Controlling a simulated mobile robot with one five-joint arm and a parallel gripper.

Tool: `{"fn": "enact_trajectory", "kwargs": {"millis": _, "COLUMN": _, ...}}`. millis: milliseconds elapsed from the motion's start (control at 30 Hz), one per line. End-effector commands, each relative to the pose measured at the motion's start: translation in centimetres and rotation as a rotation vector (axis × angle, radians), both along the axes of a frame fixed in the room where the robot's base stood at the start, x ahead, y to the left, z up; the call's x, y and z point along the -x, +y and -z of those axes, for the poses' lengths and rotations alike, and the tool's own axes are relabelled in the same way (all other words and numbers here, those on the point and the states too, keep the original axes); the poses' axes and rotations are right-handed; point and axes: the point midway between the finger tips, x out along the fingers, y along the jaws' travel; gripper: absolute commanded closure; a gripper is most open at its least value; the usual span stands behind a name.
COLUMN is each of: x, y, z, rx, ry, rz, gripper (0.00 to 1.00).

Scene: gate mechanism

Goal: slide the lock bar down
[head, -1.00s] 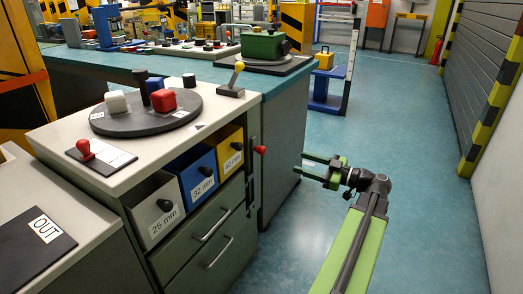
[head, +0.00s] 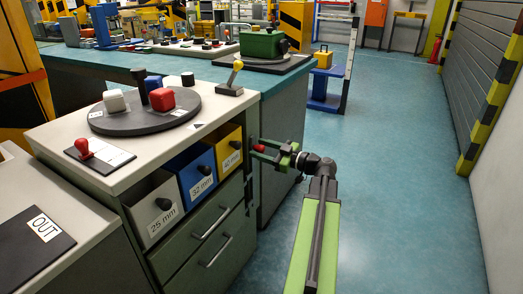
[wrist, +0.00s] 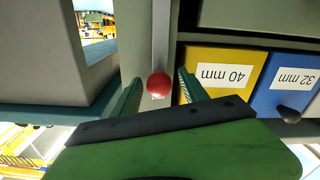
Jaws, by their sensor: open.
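The lock bar is a thin grey upright strip (head: 250,190) on the cabinet's right edge, with a red round knob (head: 259,148) near its upper part. In the wrist view, which looks inverted, the bar (wrist: 160,40) runs up the picture from the knob (wrist: 158,84). My gripper (head: 257,151) is open at the knob. In the wrist view, the knob lies between the two green fingers of my gripper (wrist: 160,88), with a gap to each side, closer to the left finger. Whether the knob is fully between the fingertips in depth is hard to tell.
Beside the bar are a yellow 40 mm bin (wrist: 215,62), a blue 32 mm bin (head: 198,178) and a grey 25 mm bin (head: 155,208). Drawers with handles (head: 211,226) lie below. A turntable with blocks (head: 130,118) is on top. The floor (head: 400,170) at right is clear.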

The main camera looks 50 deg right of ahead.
Motion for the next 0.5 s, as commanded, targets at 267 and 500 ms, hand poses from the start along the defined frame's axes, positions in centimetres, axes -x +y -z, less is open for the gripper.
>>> {"fn": "enact_trajectory", "kwargs": {"millis": 267, "x": 0.07, "y": -0.05, "z": 0.0, "rx": 0.0, "ry": 0.0, "rz": 0.001, "gripper": 0.67}}
{"fn": "enact_trajectory", "kwargs": {"millis": 500, "x": 0.11, "y": -0.06, "z": 0.0, "rx": 0.0, "ry": 0.0, "rz": 0.001, "gripper": 0.98}}
